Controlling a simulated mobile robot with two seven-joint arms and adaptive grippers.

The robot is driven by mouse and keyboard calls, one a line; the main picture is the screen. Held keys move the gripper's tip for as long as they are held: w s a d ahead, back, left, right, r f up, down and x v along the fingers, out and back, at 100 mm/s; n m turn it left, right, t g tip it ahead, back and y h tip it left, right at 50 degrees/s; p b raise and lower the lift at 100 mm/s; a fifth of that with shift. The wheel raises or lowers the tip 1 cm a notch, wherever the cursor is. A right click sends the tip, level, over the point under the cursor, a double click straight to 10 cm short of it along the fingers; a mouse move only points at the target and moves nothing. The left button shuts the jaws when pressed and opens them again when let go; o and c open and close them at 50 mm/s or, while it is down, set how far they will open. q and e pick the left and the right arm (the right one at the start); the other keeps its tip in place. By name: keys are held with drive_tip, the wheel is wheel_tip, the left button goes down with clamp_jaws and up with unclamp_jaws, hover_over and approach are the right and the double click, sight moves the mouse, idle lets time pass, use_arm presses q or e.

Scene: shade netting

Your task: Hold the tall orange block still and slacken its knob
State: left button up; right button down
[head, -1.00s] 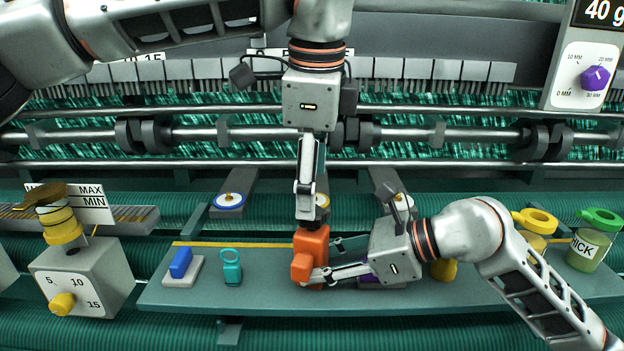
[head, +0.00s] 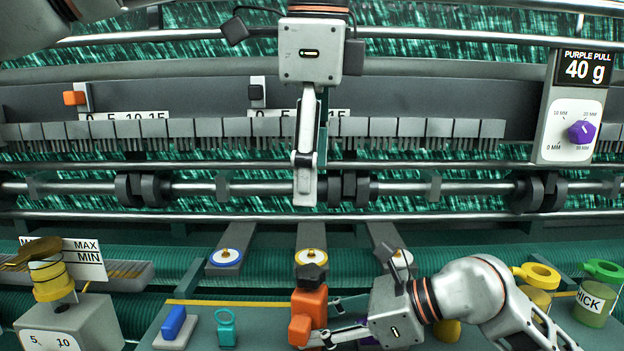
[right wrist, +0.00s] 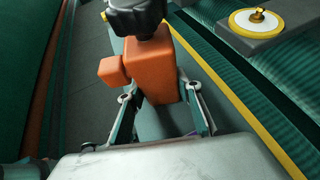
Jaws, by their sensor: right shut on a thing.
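The tall orange block (head: 309,305) stands upright on the teal shelf, with a smaller orange lug (head: 299,330) on its front left. Its black lobed knob (head: 311,275) sits on top; both also show in the right wrist view, the block (right wrist: 150,70) below the knob (right wrist: 137,15). My right gripper (head: 318,333) comes from the right and is shut on the block low down, with a finger on either side in the right wrist view. My left gripper (head: 305,195) points down above the knob, clear of it. Its fingers overlap edge-on, so their gap is hidden.
On the shelf (head: 255,325) to the left are a blue block (head: 174,322) and a teal ring-topped piece (head: 226,327). A grey dial box (head: 70,325) stands farther left. Yellow (head: 537,275) and green-lidded (head: 603,272) jars stand right. Rollers and bars cross behind.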

drive_tip(key=c, duration=1.3)
unclamp_jaws()
